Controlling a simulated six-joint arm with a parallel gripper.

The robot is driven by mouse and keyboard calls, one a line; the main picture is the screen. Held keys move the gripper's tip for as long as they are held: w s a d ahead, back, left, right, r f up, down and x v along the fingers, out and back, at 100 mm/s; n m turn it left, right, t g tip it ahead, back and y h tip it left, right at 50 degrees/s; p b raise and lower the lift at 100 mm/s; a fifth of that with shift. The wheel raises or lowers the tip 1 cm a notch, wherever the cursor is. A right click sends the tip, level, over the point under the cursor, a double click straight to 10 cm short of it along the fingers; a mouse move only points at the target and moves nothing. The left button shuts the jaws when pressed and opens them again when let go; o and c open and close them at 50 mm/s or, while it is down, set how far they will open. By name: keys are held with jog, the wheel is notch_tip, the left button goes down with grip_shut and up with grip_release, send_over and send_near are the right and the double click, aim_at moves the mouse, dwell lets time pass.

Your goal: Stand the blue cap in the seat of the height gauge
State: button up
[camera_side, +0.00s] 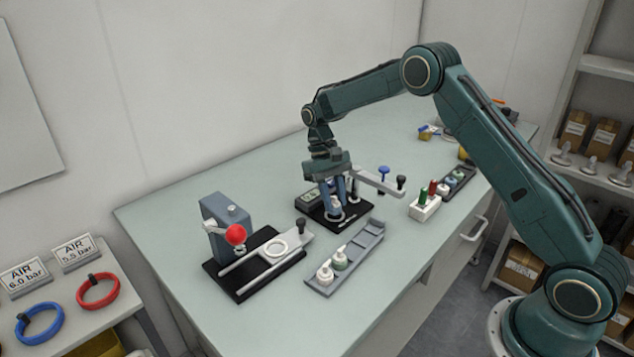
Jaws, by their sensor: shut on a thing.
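My gripper (337,200) points straight down over the height gauge, its fingers low and close to the gauge's seat. It is shut on a small pale cap (336,204), taken as the blue cap; the fingers hide most of it and its colour is hard to make out. The height gauge has a black base (350,221) and a dark display box (308,201) on its left. The seat is mostly hidden by the fingers and cap, so I cannot tell whether the cap touches it.
A press with a red ball knob (236,234) stands at left. A grey tray (368,243) in front holds two caps at its near end. A lever with a black knob (401,182), a white block with coloured pins (425,209) and a dark tray (472,172) are at right.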

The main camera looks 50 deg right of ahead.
jog(key=shift+f, duration=0.5)
dwell(1.0)
jog(key=o, duration=0.8)
jog(key=shift+c, duration=0.2)
jog(key=shift+r, duration=0.2)
jog(key=shift+r, duration=3.3)
jog(key=shift+r, duration=0.1)
